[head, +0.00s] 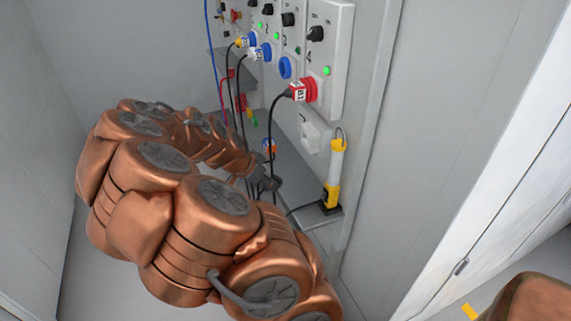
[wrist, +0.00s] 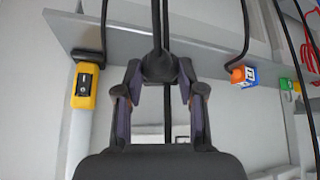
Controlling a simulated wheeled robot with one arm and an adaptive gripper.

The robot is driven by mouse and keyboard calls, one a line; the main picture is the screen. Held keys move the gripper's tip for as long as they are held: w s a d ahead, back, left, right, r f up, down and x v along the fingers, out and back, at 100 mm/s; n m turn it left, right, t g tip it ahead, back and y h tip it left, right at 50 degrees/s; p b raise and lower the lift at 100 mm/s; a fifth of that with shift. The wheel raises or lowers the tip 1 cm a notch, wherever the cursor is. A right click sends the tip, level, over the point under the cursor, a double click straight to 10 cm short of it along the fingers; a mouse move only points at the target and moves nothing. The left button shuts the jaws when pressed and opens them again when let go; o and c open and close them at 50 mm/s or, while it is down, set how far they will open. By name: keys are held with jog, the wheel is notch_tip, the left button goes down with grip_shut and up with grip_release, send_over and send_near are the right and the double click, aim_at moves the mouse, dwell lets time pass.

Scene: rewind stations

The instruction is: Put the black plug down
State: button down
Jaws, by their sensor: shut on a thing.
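My gripper (wrist: 160,80) reaches toward the lower part of the station wall and is shut on the black plug (wrist: 160,66), whose body sits between the fingertips. Black cables run up from around it in the wrist view, and another dark line passes below it between the fingers. In the head view my gripper (head: 264,181) is small and dark beside the hanging cables, below the panel. My copper arm hides part of the area there. I cannot tell whether the plug touches the grey shelf (wrist: 205,58) behind it.
The panel (head: 338,55) holds knobs, green lights and sockets, with a red plug (head: 299,91) in one. A yellow lamp (head: 333,185) stands at its lower right and shows in the wrist view (wrist: 85,88). An orange and blue plug (wrist: 241,75) lies right of my gripper.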

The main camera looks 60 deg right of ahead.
jog(key=d, duration=0.4)
jog(key=w+d, duration=0.1)
jog(key=d, duration=0.3)
jog(key=d+f, duration=0.1)
jog(key=d, duration=0.4)
jog(key=shift+w+d+f, duration=0.1)
jog(key=shift+w, duration=0.05)
jog(key=shift+f, duration=1.7)
jog(key=shift+f, duration=0.25)
jog(key=c, duration=0.7)
grip_release()
jog(key=shift+r, duration=0.1)
